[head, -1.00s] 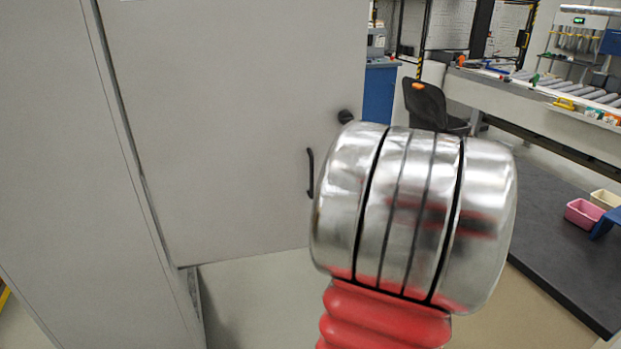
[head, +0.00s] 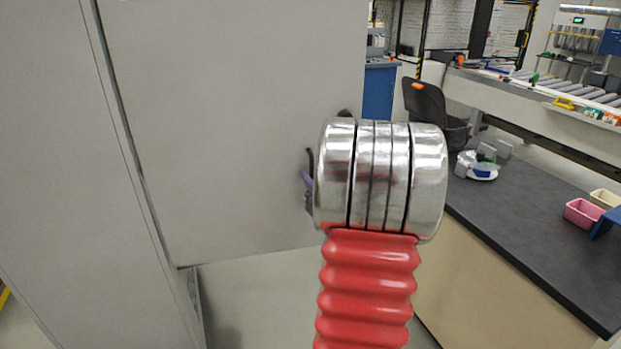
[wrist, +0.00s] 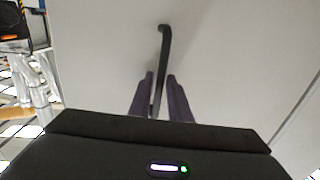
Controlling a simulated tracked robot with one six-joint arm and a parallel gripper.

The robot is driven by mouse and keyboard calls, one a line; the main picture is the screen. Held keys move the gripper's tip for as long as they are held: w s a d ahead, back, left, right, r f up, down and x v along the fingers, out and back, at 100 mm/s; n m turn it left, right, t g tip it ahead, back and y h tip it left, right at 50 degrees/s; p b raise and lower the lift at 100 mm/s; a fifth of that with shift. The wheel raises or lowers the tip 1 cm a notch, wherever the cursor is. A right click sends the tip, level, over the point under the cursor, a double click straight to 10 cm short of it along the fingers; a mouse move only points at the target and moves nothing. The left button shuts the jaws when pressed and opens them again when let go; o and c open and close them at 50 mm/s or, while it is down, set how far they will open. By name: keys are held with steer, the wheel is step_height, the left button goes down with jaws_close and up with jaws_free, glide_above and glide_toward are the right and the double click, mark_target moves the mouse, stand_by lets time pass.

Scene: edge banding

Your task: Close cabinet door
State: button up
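The light grey cabinet door (head: 230,130) stands open, swung out from the cabinet body (head: 50,170) at the left. Its dark bar handle (head: 310,160) is near the door's right edge, partly hidden behind my arm. In the wrist view the handle (wrist: 161,60) runs down between the two purple fingers of my gripper (wrist: 161,95). The fingers are apart, one on each side of the handle, with a gap showing on both sides. In the head view only a bit of my purple gripper (head: 306,180) shows beside the handle.
A dark-topped workbench (head: 540,220) with a pink bin (head: 584,213) and a small white device (head: 478,165) is at the right. A black chair (head: 430,105) stands behind it. Bare floor (head: 260,300) lies below the door.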

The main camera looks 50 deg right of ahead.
steer(key=shift+w, duration=0.2)
steer(key=shift+c, duration=0.7)
jaws_close()
steer(key=shift+a, duration=0.1)
steer(key=shift+w, duration=0.15)
